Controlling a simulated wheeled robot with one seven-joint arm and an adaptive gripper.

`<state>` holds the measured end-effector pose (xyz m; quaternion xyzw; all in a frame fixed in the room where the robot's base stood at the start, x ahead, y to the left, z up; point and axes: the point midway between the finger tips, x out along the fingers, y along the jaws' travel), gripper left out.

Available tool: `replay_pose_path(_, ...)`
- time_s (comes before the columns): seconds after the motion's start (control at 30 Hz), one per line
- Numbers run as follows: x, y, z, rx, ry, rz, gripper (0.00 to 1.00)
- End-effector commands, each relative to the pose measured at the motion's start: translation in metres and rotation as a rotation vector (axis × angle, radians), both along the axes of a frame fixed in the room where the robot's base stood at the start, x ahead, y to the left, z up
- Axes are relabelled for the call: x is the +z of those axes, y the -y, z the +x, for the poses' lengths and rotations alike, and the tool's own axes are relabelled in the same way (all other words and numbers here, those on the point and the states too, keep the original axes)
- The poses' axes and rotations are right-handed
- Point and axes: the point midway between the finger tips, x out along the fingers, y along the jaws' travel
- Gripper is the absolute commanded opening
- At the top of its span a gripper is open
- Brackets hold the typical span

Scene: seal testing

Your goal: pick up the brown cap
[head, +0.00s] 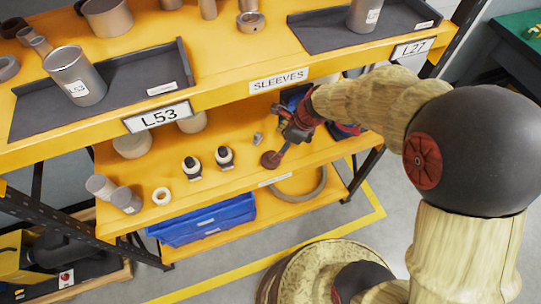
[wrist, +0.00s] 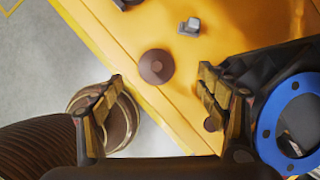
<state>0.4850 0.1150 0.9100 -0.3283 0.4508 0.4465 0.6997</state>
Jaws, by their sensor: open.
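The brown cap (head: 269,160) is a small round disc on the yellow lower shelf, near its front edge. In the wrist view the cap (wrist: 156,68) shows whole, with a dark spot at its centre. My gripper (head: 285,147) is at the lower shelf, just right of the cap in the head view. In the wrist view my gripper (wrist: 161,84) is open and empty, its two fingertips apart on either side below the cap. The cap appears beyond the fingertips, and no contact shows. The exact height of the fingers above the shelf is hard to tell.
A small grey fitting (head: 258,138) lies behind the cap; it also shows in the wrist view (wrist: 189,27). Two black-and-white parts (head: 224,157) stand to the left. The upper shelf (head: 215,95) overhangs. A blue bin (head: 205,222) sits below.

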Motion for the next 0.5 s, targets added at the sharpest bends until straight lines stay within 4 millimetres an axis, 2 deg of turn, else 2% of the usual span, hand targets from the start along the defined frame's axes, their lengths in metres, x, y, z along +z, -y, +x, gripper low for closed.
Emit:
replay_pose_path(0.13, -0.019, -0.004, 0.003, -0.093, -0.047, 0.025, 0.74)
replay_pose_path(0.3, -0.037, -0.010, 0.006, -0.107, -0.053, 0.030, 0.74)
replay_pose_path(0.5, -0.050, -0.014, 0.007, -0.105, -0.051, 0.029, 0.74)
